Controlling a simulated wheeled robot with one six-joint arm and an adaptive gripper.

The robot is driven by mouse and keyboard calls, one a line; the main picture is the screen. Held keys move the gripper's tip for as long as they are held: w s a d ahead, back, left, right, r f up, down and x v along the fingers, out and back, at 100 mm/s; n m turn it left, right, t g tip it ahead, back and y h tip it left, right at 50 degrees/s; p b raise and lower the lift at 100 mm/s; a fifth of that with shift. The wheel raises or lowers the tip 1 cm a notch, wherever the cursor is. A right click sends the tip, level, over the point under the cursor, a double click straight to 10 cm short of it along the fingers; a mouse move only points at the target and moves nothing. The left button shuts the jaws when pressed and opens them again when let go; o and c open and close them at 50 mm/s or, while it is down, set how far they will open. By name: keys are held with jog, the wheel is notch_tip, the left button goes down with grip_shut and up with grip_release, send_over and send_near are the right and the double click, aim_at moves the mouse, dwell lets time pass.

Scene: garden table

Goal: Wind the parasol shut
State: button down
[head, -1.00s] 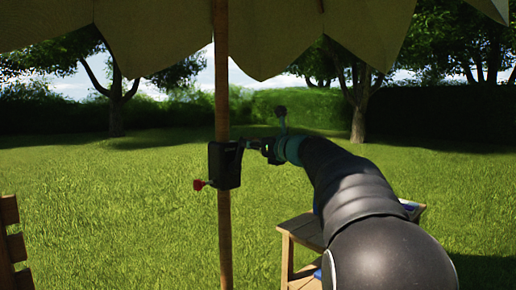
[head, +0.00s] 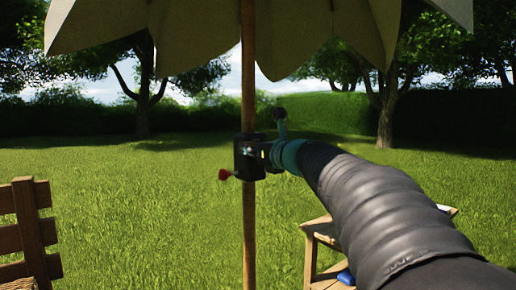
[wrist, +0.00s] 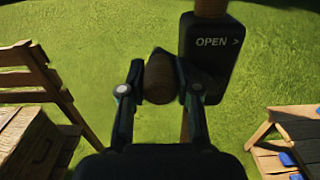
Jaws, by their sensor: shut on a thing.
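The cream parasol canopy (head: 200,40) hangs in drooping folds across the top of the head view, around its wooden pole (head: 249,225). A black winding box (head: 246,165) is mounted on the pole. It also shows in the wrist view (wrist: 213,62), marked "OPEN >". My gripper (head: 268,155) is at the right side of the box. In the wrist view my gripper (wrist: 160,86) is shut on the round brown crank knob (wrist: 158,75), one finger on each side. The crank arm is mostly hidden.
A red knob (head: 224,174) sticks out left of the box. A wooden chair (head: 33,225) stands at the left. A small wooden table (head: 312,232) stands right, partly behind my arm, with a blue thing (head: 346,277) low beside it. Open lawn lies behind.

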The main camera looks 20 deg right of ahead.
notch_tip(320, 180, down, 9)
jog(key=b, duration=0.7)
jog(key=w+d+f+b, duration=0.1)
jog(key=w+d+f, duration=0.1)
jog(key=d+f, duration=0.2)
jog(key=d, duration=0.2)
jog(key=shift+w+d+f+b, duration=0.15)
jog(key=shift+w+d+b, duration=0.1)
jog(key=shift+d+b, duration=0.1)
jog(key=c, duration=0.8)
grip_release()
jog(key=shift+a, duration=0.1)
jog(key=shift+o, duration=0.4)
jog(key=shift+s, duration=0.1)
jog(key=b+v, duration=0.1)
jog(key=v, duration=0.9)
